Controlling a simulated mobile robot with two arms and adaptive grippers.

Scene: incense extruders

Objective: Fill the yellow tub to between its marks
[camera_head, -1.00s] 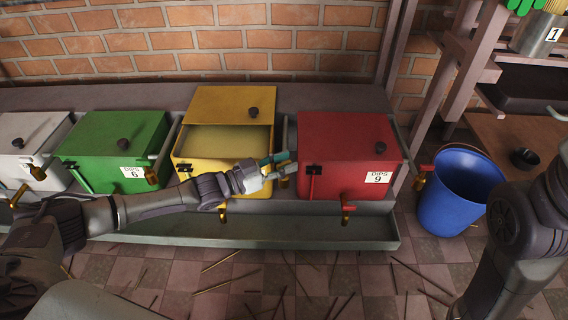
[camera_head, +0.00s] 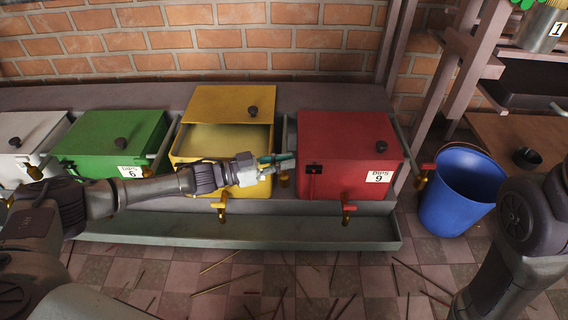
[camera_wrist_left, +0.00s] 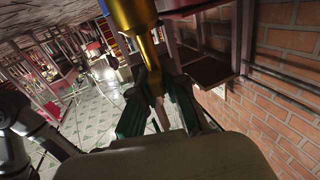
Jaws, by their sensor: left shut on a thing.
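The yellow tub (camera_head: 190,163) stands against the brick wall with its lid (camera_head: 228,103) slid back. A pale yellow surface (camera_head: 222,137) shows inside; I cannot make out the level marks. My left gripper (camera_head: 286,159) is between the yellow tub and the red tub, at the brass side tap (camera_head: 284,180) on the yellow tub's right. In the left wrist view my gripper's dark green fingers (camera_wrist_left: 157,97) are shut on the lower part of the brass tap (camera_wrist_left: 134,28). The fingers partly hide the tap's handle. My right gripper is out of view.
The red tub (camera_head: 340,135) is close on the right and the green tub (camera_head: 105,140) on the left. A trough (camera_head: 270,232) runs below the front taps. A blue bucket (camera_head: 455,200) stands at the right, near a shelf frame. Sticks litter the tiled floor.

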